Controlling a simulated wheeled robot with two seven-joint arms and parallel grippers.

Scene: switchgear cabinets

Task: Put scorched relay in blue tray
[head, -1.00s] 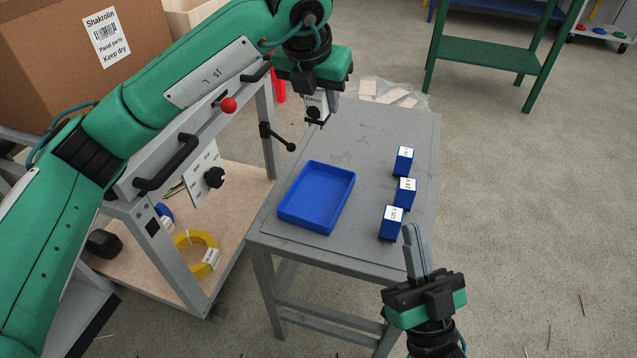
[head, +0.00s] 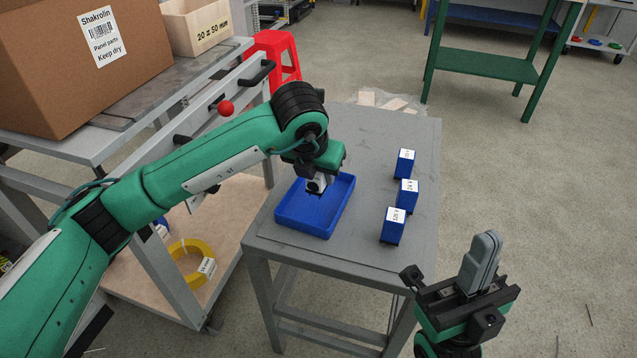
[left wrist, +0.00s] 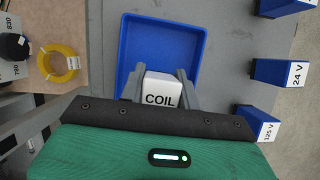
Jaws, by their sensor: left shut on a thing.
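The blue tray (head: 288,222) lies on the grey table, and it fills the upper middle of the left wrist view (left wrist: 128,50). My left gripper (head: 318,182) is shut on a white relay (left wrist: 161,91) marked "COIL". In the left wrist view the relay sits between the two grey fingers, over the tray. In the head view the gripper partly hides the relay. I cannot tell whether its underside touches the tray floor, and no scorch marks show. My right gripper (head: 481,258) is empty, with its fingers together, in front of the table's right corner.
Three blue blocks with white labels (head: 404,163) (head: 407,194) (head: 393,225) stand right of the tray. The grey table (head: 365,140) is clear behind the tray. A bench with a large cardboard box (head: 60,60) and a yellow coil (head: 190,262) stands to the left.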

